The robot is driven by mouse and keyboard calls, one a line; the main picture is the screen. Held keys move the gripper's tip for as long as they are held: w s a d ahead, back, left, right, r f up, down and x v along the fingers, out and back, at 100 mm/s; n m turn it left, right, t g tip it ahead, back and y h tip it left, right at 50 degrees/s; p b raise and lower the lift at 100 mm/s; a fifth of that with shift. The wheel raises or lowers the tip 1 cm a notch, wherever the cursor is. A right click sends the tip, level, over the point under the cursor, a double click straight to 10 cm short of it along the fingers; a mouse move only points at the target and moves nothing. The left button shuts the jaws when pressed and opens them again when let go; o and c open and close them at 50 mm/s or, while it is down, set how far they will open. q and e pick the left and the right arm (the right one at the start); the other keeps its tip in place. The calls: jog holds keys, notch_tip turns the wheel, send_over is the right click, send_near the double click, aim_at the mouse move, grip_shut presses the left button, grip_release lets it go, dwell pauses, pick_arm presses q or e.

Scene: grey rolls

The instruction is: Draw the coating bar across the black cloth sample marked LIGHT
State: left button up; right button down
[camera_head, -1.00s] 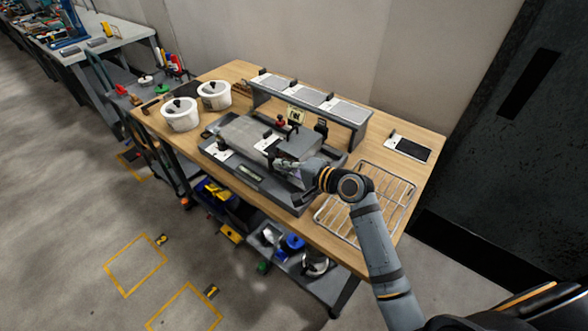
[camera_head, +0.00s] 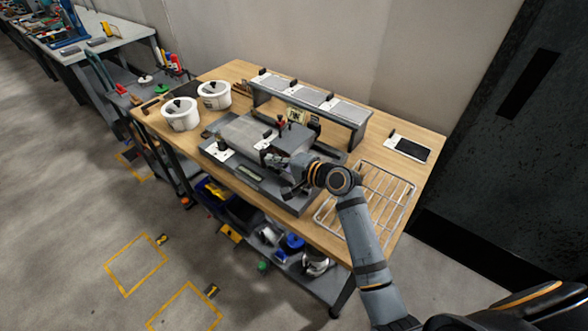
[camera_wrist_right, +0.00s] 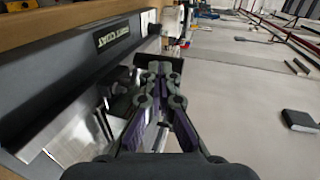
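The coating bench unit (camera_head: 290,200) stands on the wooden table. Its bed carries grey sheets with white labels (camera_head: 222,154), too small to read. A black sample with a white strip (camera_head: 412,149) lies on the table at the right. I cannot tell which sample says LIGHT. My right gripper (camera_head: 270,162) is low over the right part of the bed. In the right wrist view its fingertips (camera_wrist_right: 160,68) are close together, against a dark plate-like piece (camera_wrist_right: 144,61). I cannot tell whether they hold it. The coating bar is not clearly distinguishable. My left gripper is out of view.
A raised grey shelf (camera_head: 357,130) with several clipped samples stands behind the unit. Two white lidded pots (camera_head: 180,114) (camera_head: 214,95) are at the left. A wire rack (camera_head: 392,189) lies at the right, partly under my arm. The front-right table edge is close.

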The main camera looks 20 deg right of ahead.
aim_at(266, 155)
jog(key=shift+w+a, duration=0.75)
jog(key=shift+w, duration=0.2)
jog(key=shift+w+a, duration=0.75)
jog(key=shift+w, duration=0.2)
jog(key=shift+w+a, duration=0.65)
jog(key=shift+w, duration=0.15)
jog(key=shift+w+a, duration=0.6)
jog(key=shift+w, duration=0.2)
jog(key=shift+s+d+p, duration=0.6)
jog(key=shift+s+d, duration=0.05)
jog(key=shift+s, duration=0.15)
jog(key=shift+s+d+p, duration=0.55)
jog(key=shift+s+d, duration=0.05)
jog(key=shift+s, duration=0.2)
jog(key=shift+a, duration=0.1)
